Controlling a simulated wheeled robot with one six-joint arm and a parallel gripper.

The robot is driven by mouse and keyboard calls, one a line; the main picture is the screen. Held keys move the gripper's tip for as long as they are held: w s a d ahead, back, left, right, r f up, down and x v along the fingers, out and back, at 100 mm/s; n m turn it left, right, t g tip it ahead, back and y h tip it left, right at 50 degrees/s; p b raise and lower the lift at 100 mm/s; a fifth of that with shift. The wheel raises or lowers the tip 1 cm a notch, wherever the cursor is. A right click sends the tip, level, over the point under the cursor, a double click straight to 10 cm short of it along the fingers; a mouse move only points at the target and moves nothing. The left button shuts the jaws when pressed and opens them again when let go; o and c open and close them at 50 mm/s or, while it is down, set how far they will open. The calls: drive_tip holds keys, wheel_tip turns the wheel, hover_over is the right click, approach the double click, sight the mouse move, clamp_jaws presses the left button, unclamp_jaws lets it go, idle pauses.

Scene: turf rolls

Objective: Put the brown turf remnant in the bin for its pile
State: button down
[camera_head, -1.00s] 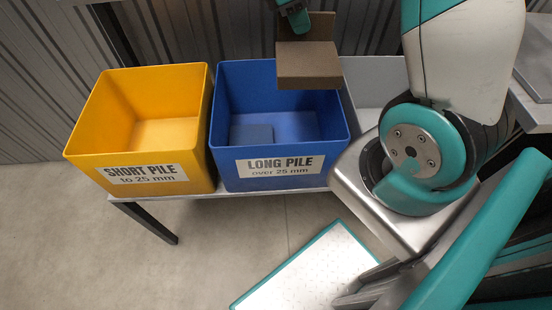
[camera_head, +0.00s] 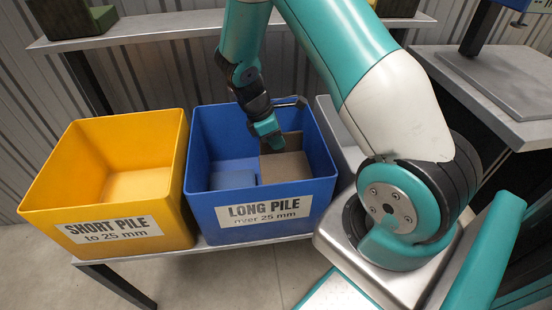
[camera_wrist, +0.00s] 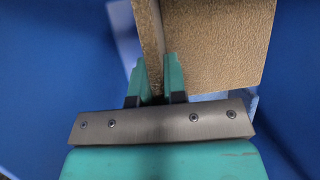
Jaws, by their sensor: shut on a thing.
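The brown turf remnant (camera_head: 286,172) is down inside the blue bin (camera_head: 262,218), whose label reads LONG PILE, over 25 mm. My gripper (camera_head: 268,135) reaches into the bin from above and is shut on an edge of the remnant. In the wrist view the two teal fingertips of my gripper (camera_wrist: 159,78) pinch a thin part of the remnant (camera_wrist: 222,45), with blue bin walls around it. I cannot tell whether the remnant touches the bin floor. The yellow bin (camera_head: 105,222), labelled SHORT PILE, to 25 mm, stands to the left and looks empty.
A grey bin (camera_head: 338,140) stands to the right, mostly hidden behind my arm. A shelf (camera_head: 160,30) runs behind and above the bins. A grey table (camera_head: 490,90) is at the right.

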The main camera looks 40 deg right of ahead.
sight(276, 155)
drive_tip(key=shift+f+b, duration=0.45)
drive_tip(key=shift+f, duration=2.5)
drive_tip(key=shift+f, duration=0.1)
drive_tip(key=c, duration=1.2)
unclamp_jaws()
drive_tip(key=shift+o, duration=0.2)
